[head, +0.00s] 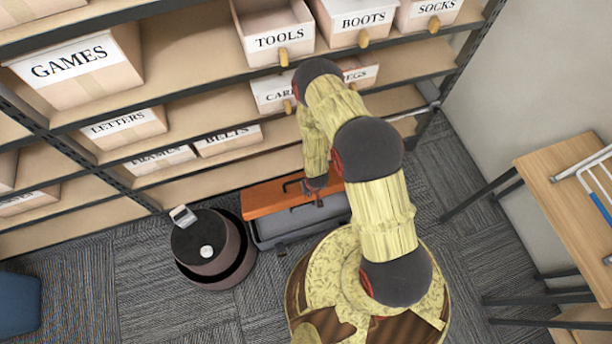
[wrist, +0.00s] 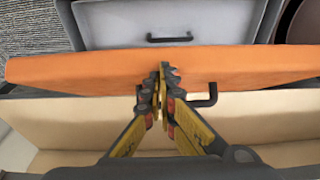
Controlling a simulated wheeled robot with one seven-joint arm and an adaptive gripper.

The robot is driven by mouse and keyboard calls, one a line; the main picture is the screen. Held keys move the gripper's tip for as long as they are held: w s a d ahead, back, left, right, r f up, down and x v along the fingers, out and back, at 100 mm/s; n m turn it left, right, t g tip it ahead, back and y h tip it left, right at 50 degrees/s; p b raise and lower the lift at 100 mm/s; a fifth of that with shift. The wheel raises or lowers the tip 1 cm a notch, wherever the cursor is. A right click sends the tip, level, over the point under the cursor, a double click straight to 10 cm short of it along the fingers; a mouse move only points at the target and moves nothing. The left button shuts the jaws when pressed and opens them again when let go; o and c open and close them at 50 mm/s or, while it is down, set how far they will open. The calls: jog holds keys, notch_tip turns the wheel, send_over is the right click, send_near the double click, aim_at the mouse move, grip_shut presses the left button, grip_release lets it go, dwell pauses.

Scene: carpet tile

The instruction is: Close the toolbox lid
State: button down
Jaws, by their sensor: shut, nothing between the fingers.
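The toolbox has a grey body (head: 284,226) on the carpet in front of the shelves. Its orange lid (head: 268,198) stands raised along the shelf side, not down over the body. In the wrist view the orange lid (wrist: 90,68) runs across the middle, with the grey body (wrist: 115,24) above it and a dark handle (wrist: 205,98) at its lower edge. My gripper (wrist: 163,68) is shut and empty, its tips overlapping the lid beside that handle. Whether they touch is unclear. In the head view my gripper (head: 318,200) is at the toolbox, and my arm hides its right part.
A round dark robot-like unit (head: 207,248) stands close to the toolbox's left. Shelves (head: 190,85) with labelled boxes rise behind it. A wooden table (head: 560,190) stands at the right. Open carpet (head: 130,290) lies at the lower left.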

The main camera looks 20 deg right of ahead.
jog(key=s+f+b, duration=0.8)
jog(key=s+f, duration=0.3)
jog(key=f, duration=0.5)
jog(key=shift+s+f, duration=0.15)
jog(key=shift+f, duration=0.1)
